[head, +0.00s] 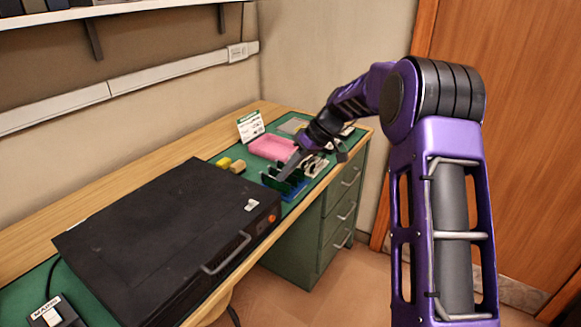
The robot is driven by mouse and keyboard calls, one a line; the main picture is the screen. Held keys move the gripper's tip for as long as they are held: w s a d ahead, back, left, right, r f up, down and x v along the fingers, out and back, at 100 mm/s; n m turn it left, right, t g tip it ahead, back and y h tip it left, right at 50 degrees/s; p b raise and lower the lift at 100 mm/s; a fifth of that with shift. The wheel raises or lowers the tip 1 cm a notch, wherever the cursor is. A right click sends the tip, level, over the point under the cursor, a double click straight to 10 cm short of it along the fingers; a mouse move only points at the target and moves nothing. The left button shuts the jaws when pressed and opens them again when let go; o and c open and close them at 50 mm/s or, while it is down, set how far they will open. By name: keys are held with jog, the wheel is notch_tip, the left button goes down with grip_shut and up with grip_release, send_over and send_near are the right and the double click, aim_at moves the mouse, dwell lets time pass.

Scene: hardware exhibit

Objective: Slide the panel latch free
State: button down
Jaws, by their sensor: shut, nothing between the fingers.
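A large flat black case (160,235) lies on the desk, with a grey handle (226,254) on its front edge. A small white piece (252,205) sits on its top near the right corner, and an orange round spot (271,218) is on its front. I cannot tell which part is the panel latch. My gripper (283,174) is shut and empty, pointing down and left over the right part of the desk. It is to the right of the case, near a blue tray (273,184) with dark green upright parts. My fingertips overlap these parts in the picture; contact is unclear.
A pink tray (271,148), a white sign card (250,126) and yellow blocks (230,164) stand on the green mat near my gripper. Grey metal parts (315,165) lie right of it. A small labelled device (52,313) is at front left. A shelf (95,11) hangs above.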

aim_at(253, 202)
jog(key=x, duration=0.4)
jog(key=a, duration=0.1)
jog(key=s, duration=0.1)
jog(key=s+a, duration=0.1)
jog(key=shift+a+f, duration=0.25)
jog(key=shift+a, duration=0.1)
jog(key=shift+s+a, duration=0.2)
jog(key=shift+a, duration=0.2)
jog(key=shift+s+a+f+b, duration=0.15)
jog(key=shift+s+a+b, duration=0.5)
jog(key=shift+s+b, duration=0.3)
jog(key=shift+s+a, duration=0.15)
